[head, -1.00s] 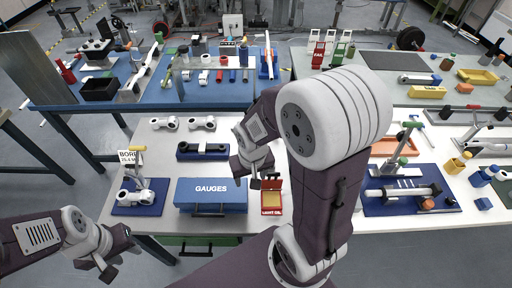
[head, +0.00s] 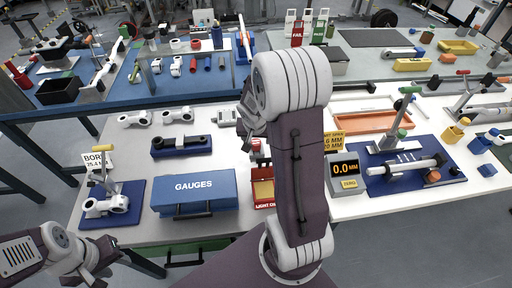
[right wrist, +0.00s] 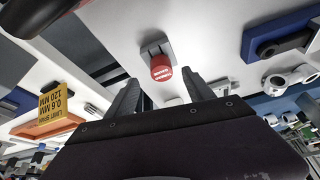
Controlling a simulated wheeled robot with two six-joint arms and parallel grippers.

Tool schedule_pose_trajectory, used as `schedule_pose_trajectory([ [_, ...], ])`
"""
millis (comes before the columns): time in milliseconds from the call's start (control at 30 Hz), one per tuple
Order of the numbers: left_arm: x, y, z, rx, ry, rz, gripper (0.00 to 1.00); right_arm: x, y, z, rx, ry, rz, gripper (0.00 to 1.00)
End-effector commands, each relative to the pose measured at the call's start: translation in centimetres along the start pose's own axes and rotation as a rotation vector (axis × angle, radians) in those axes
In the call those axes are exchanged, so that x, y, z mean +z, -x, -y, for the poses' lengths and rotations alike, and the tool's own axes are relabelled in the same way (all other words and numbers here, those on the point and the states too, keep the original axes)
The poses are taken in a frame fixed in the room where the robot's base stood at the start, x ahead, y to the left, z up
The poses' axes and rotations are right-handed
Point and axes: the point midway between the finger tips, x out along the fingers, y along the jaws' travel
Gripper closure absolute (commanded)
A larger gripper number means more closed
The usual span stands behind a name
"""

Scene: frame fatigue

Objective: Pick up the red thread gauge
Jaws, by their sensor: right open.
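A red cylindrical piece, the red thread gauge (right wrist: 161,68), shows in the right wrist view against a small grey block (right wrist: 155,48) on the white table. It lies ahead of the gap between my right gripper's fingers (right wrist: 162,92), which are apart with nothing between them. In the head view a little red (head: 256,147) shows beside my right arm, which hides most of that spot. My right gripper (head: 241,127) is partly hidden there by its own arm. My left gripper (head: 95,273) is low at the left, away from the objects; its jaw opening is unclear.
A blue GAUGES case (head: 194,190) and a red box (head: 263,191) stand near the front edge. A blue tray (head: 181,149) lies behind the case. A 0.0 display (head: 346,172) and a yellow sign (head: 334,141) stand right of my right arm.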

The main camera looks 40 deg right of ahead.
Motion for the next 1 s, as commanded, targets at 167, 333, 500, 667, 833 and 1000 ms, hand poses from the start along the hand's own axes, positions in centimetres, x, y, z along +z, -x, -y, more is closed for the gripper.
schedule_pose_trajectory([
  [167, 0.0, -0.3, 0.0, 0.000, 0.000, 0.000, 0.64, 0.0, -1.0, 0.0, 0.001, 0.001, 0.002, 0.39],
  [333, 0.1, -1.3, 0.0, 0.000, 0.000, 0.000, 0.64, -0.1, -4.4, 0.2, 0.001, 0.002, 0.003, 0.39],
  [500, 0.2, -1.6, 0.0, 0.000, 0.000, 0.000, 0.64, -0.2, -5.5, 0.2, 0.000, 0.001, 0.001, 0.39],
  [667, 0.1, -1.5, 0.0, 0.000, 0.000, 0.000, 0.64, -0.3, -5.4, 0.2, 0.000, 0.001, 0.000, 0.39],
  [833, 0.1, -1.5, 0.0, 0.000, 0.000, 0.000, 0.64, -0.3, -5.4, 0.2, 0.000, 0.002, 0.000, 0.83],
  [1000, 0.1, -1.5, 0.0, 0.000, 0.000, 0.000, 0.64, -0.3, -5.4, 0.2, 0.000, 0.002, 0.000, 1.00],
])
